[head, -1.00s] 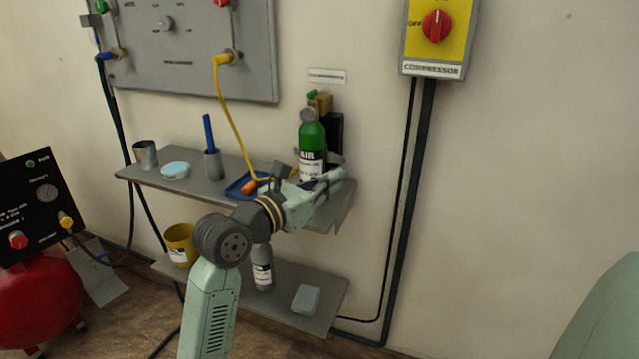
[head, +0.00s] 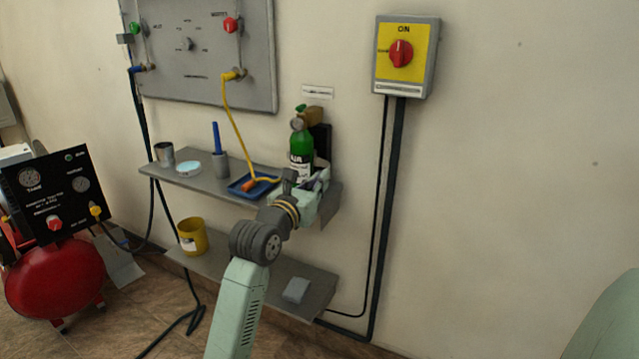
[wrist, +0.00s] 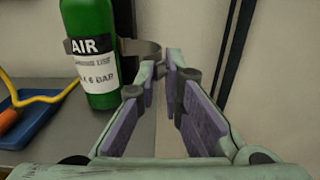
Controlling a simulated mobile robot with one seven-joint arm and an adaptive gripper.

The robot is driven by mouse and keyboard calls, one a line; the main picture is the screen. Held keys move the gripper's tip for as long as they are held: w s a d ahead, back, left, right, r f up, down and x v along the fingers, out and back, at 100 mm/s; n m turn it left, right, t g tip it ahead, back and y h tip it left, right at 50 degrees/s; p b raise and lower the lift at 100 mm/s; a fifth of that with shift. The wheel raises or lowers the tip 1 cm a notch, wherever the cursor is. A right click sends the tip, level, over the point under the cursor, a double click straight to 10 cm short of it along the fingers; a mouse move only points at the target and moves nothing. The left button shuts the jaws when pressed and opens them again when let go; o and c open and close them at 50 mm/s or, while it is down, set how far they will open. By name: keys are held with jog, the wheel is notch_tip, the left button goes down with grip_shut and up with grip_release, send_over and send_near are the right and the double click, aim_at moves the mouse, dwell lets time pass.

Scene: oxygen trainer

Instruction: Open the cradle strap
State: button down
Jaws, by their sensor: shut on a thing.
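The green AIR bottle (head: 300,142) stands upright at the back right of the upper shelf, against a dark wall bracket (head: 321,138). In the wrist view the bottle (wrist: 92,40) is at upper left. The exact contact is partly hidden by the tips.
A blue tray (head: 238,190) with a yellow hose (head: 230,115) and its orange end lies left of the bottle. A cup with a blue stick (head: 217,145) stands further left. A lower shelf (head: 265,275) is below. The wall right of the gripper is bare up to dark vertical pipes (head: 385,220).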

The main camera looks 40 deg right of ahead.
jog(key=shift+s+d+r, duration=0.15)
jog(key=shift+d+r, duration=0.1)
jog(key=shift+d, duration=0.25)
jog(key=c, duration=2)
grip_release()
jog(key=shift+d, duration=0.1)
jog(key=shift+c, duration=0.2)
jog(key=shift+o, duration=1.4)
jog(key=shift+d+f, duration=0.35)
jog(key=shift+d, duration=0.15)
jog(key=o, duration=0.4)
jog(key=shift+s, duration=0.2)
jog(key=shift+o, duration=0.2)
jog(key=shift+f, duration=0.1)
jog(key=v, duration=1.2)
jog(key=shift+w+a, duration=0.2)
jog(key=shift+a, duration=0.1)
